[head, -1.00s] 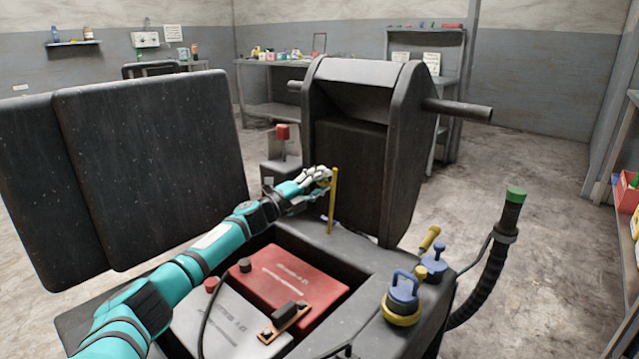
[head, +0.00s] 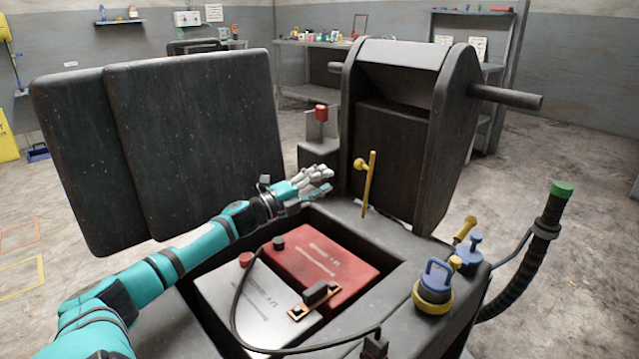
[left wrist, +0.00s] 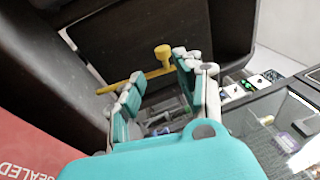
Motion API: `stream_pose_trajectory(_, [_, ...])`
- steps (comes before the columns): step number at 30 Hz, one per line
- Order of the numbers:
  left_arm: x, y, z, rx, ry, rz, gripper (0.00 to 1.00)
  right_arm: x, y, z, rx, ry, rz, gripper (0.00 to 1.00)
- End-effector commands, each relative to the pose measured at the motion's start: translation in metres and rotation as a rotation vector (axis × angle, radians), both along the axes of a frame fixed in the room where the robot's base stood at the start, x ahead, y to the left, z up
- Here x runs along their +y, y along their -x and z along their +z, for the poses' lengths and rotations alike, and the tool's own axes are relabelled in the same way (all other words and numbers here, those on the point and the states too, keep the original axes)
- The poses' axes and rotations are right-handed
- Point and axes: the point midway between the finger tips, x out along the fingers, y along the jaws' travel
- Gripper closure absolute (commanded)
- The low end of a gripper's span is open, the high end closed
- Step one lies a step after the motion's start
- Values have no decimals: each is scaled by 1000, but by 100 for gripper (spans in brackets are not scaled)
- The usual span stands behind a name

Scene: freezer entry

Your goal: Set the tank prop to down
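The tank prop appears to be the thin yellow rod (head: 368,187), which stands nearly upright on the dark machine body, with a round yellow knob (head: 360,163) near its top. It also shows in the left wrist view as a yellow bar (left wrist: 125,82) with the knob beyond my fingers. My left gripper (head: 324,182) is just left of the rod, apart from it. Its fingers are spread and hold nothing; the gap between them shows in the left wrist view (left wrist: 157,95). My right gripper is not in view.
An open bay holds a red battery (head: 330,262) and a grey one (head: 243,305). Dark panels (head: 195,150) stand behind my left arm. A dark hopper-like tank (head: 400,160) stands behind the rod. A blue-handled plug (head: 437,285) and a green-tipped hose (head: 552,215) are at right.

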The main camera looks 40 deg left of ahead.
Motion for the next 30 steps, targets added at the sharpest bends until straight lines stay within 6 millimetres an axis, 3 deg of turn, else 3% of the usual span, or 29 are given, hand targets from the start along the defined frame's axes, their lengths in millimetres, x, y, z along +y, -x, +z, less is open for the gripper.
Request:
stream_pose_trajectory(11, [1,5,0,0,-2,-1,65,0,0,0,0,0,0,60])
stream_pose_trajectory(14, [1,4,2,-2,15,1,75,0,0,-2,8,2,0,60])
stream_pose_trajectory(17, [1,2,13,-6,159,14,88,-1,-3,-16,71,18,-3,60])
stream_pose_trajectory(20, [5,-2,33,-15,505,35,100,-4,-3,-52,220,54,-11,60])
stream_pose_trajectory(23, [12,-3,53,-32,1015,34,100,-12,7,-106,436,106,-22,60])
stream_pose_trajectory(27, [20,-1,59,-61,1784,-22,100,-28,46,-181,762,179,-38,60])
stream_pose_trajectory(30, [19,3,53,-86,2267,-95,100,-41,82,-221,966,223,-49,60])
